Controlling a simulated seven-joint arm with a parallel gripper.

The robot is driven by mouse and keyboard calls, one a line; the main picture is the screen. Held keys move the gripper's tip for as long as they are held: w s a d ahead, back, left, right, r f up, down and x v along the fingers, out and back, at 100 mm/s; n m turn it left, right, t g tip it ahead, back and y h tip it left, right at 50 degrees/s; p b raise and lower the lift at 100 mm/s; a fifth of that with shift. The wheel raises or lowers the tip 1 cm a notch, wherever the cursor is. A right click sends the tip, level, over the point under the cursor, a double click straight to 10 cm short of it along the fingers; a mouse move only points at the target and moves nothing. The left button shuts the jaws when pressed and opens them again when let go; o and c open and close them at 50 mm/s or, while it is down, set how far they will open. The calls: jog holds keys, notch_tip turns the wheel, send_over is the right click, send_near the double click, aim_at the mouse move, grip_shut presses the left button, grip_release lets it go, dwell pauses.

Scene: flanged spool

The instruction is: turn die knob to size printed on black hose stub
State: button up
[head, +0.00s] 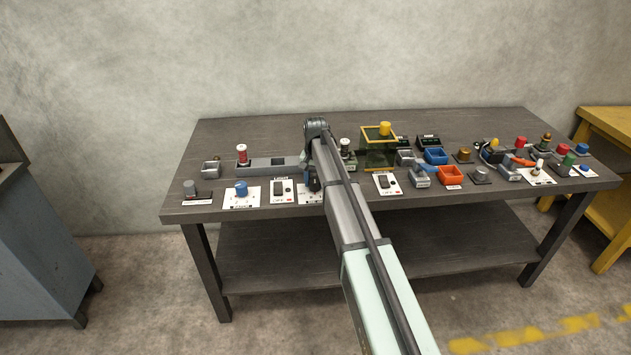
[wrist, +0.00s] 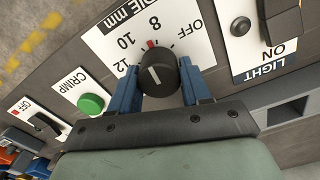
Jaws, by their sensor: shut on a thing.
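The die knob (wrist: 160,75) is a black round knob with a white line on top. It stands on a white plate (wrist: 183,48) marked DIE mm, with OFF, 8, 10 and 12, upside down in the wrist view. A red mark at the knob's far edge points toward the 8. My gripper (wrist: 162,88) is shut on the knob, with one blue finger on each side.
A LIGHT switch plate (wrist: 265,35) and a CRIMP plate with a green button (wrist: 91,104) flank the die plate.

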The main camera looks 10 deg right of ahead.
aim_at(313, 179)
jog(key=n, duration=0.7)
jog(key=shift+w+a, duration=0.15)
jog(key=shift+w, duration=0.05)
jog(key=n, duration=0.7)
jog(key=shift+a+r, duration=0.1)
jog(key=shift+a, duration=0.1)
jog(key=o, duration=0.7)
jog(key=shift+c, duration=0.2)
jog(key=o, duration=0.3)
jog(key=shift+s, duration=0.2)
notch_tip(313, 179, up, 14)
jog(key=shift+f, duration=0.15)
